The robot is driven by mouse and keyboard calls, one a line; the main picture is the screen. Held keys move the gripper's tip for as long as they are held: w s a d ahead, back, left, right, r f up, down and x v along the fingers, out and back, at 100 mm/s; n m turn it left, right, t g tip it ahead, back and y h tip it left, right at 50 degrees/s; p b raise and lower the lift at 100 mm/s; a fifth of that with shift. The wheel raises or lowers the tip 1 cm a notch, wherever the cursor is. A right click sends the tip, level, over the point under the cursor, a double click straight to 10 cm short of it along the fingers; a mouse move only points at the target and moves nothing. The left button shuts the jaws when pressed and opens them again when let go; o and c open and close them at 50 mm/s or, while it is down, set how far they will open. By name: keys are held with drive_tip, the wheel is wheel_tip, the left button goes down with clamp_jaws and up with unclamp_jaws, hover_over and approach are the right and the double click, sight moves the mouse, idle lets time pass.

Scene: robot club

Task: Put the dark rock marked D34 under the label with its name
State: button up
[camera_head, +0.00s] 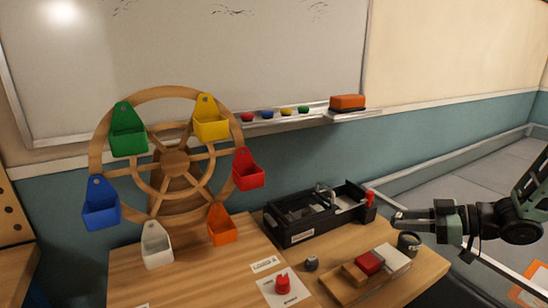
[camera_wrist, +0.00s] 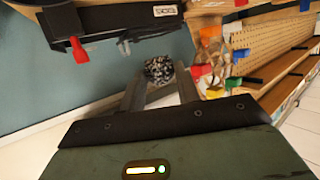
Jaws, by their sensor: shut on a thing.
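My gripper (camera_head: 400,219) is at the right in the head view, off the right side of the wooden table. In the wrist view my gripper (camera_wrist: 160,75) is shut on a dark rock (camera_wrist: 158,70) with pale speckles, held between the fingertips. No D34 mark can be read on it. In the head view a dark grey rounded thing (camera_head: 409,241) shows just below the fingers; I cannot tell whether it is the held rock. A small white label (camera_head: 265,264) lies on the table; its text is too small to read surely.
A black open box (camera_head: 305,221) with a red clamp stands at the table's back right. A red piece (camera_head: 283,284) stands on a white card. A small dark lump (camera_head: 311,263) and a board with blocks (camera_head: 353,292) lie nearby. A wooden wheel with coloured bins (camera_head: 174,160) stands left.

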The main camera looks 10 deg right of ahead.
drive_tip(key=w+a+r+m+t+h+p, duration=0.1)
drive_tip(key=w+a+m+t+h+p, duration=0.2)
drive_tip(key=w+m+h, duration=0.2)
drive_tip(key=w+a+r+m+t+h+p, duration=0.2)
drive_tip(key=w+a+m+h+p, duration=0.1)
drive_tip(key=w+m+h, duration=0.2)
drive_tip(key=shift+w+a+r+m+t+h+p, duration=0.35)
drive_tip(key=shift+w+h, duration=0.45)
drive_tip(key=shift+w, duration=0.35)
drive_tip(key=shift+d, duration=0.1)
drive_tip(key=s+d+f+n+g+y+b, duration=0.2)
drive_tip(key=s+d+n+g+y+b, duration=0.1)
drive_tip(key=s+n+y, duration=0.2)
drive_tip(key=s+d+f+n+g+y+b, duration=0.1)
drive_tip(key=s+d+n+g+y+b, duration=0.2)
drive_tip(key=s+n+y, duration=0.3)
drive_tip(key=shift+s+d+f+y+b, duration=0.25)
drive_tip(key=shift+s+f+y+b, duration=0.15)
drive_tip(key=shift+s, duration=0.35)
